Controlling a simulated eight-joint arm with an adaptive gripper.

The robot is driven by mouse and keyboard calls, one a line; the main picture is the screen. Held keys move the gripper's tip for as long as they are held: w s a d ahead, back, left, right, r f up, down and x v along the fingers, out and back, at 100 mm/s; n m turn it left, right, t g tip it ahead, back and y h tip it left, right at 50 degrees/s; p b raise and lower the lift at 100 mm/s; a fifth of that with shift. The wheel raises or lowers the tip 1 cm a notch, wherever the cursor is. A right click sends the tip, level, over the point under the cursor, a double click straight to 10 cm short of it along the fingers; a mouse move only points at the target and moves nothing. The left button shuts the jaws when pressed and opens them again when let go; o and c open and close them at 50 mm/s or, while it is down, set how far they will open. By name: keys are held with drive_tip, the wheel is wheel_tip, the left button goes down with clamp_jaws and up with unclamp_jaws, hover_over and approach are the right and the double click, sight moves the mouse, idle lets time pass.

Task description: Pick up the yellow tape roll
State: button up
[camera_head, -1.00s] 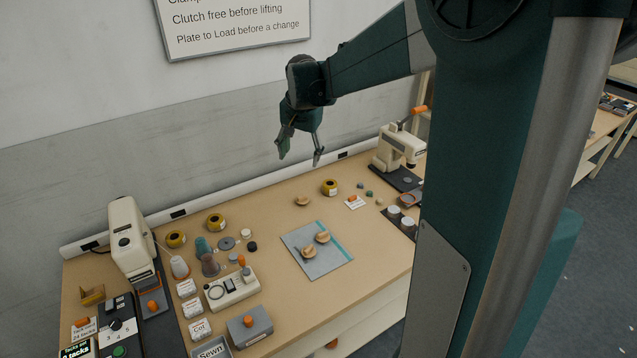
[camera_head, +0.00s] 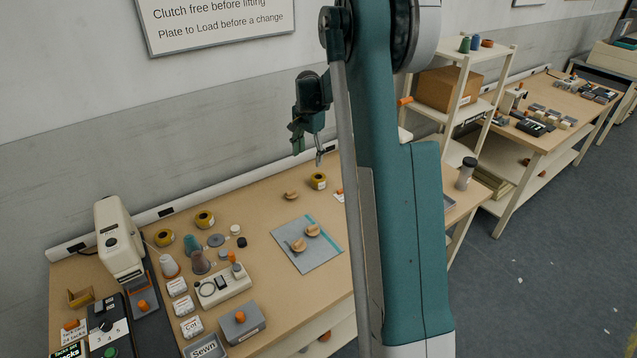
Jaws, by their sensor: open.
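Three yellow rolls lie on the wooden table. One yellow tape roll (camera_head: 318,181) lies at the back, right of the middle, close to my arm in the picture. Two more, a left yellow roll (camera_head: 165,237) and a second yellow roll (camera_head: 204,219), lie at the back left. My gripper (camera_head: 307,154) hangs open and empty, fingers down, above the back of the table. In the picture it is just above the right-hand roll, apart from it.
A grey mat (camera_head: 306,258) with tan wooden pieces lies mid-table. Another wooden piece (camera_head: 291,195) sits beside the right-hand roll. A cream machine (camera_head: 118,240), cones and a grey box (camera_head: 240,323) crowd the left.

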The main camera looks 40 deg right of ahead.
drive_tip(key=m, duration=0.2)
hover_over(319, 176)
drive_tip(key=shift+g, duration=0.4)
drive_tip(key=f, duration=0.8)
drive_tip(key=shift+s+f, duration=0.2)
drive_tip(key=shift+f, duration=0.2)
drive_tip(key=shift+f, duration=1.25)
drive_tip(key=shift+f+b, duration=0.55)
drive_tip(key=shift+f, duration=2.1)
drive_tip(key=c, duration=1)
